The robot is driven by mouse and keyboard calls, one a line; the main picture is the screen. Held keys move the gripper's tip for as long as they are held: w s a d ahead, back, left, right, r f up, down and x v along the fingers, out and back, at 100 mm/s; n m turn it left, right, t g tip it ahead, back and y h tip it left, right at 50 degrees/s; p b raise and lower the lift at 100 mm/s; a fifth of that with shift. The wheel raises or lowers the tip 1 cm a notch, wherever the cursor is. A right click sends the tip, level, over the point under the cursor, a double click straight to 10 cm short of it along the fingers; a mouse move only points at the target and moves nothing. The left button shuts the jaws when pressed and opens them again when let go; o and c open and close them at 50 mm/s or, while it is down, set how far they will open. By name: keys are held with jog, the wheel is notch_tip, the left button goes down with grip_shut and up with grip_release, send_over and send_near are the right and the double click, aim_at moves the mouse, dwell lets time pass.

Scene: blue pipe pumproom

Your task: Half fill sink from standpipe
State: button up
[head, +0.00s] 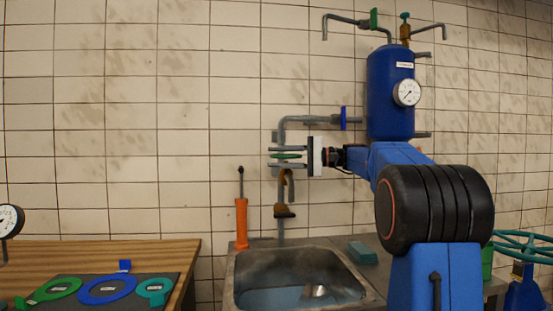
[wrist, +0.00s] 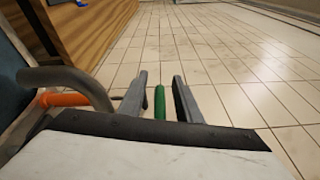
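The grey standpipe (head: 281,225) rises behind the sink and has a hooked spout (head: 291,188). A green handle (head: 286,156) sits near its top, between the two fingers of my gripper (head: 287,157). In the wrist view the green handle (wrist: 178,103) lies close to the right finger, with a clear gap to the left finger. My gripper (wrist: 160,98) looks open around it. The curved grey pipe (wrist: 75,78) passes left of the fingers. The metal sink (head: 240,275) is below, with a blue-grey surface inside that looks like water. No stream shows from the spout.
A small metal cup-like thing (head: 315,290) is in the sink. An orange cylinder (head: 241,222) stands left of the standpipe. A blue tank (head: 391,95) with a gauge (head: 407,92) is at right. A green block (head: 362,252) lies on the counter. A wooden bench (head: 100,255) is at left.

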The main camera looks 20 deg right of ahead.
jog(key=v, duration=1.7)
jog(key=shift+a, duration=0.1)
jog(key=shift+c, duration=0.3)
dwell(2.7)
jog(key=s+a+r+m+t+h, duration=0.25)
jog(key=s+m+t+h, duration=0.35)
jog(key=h, duration=0.5)
jog(key=shift+n+t, duration=0.3)
jog(key=shift+n, duration=0.2)
jog(key=x, duration=1.8)
jog(key=shift+w+d+f, duration=0.1)
jog(key=shift+w+f, duration=0.2)
jog(key=shift+w, duration=0.1)
jog(key=shift+f, duration=0.1)
grip_shut()
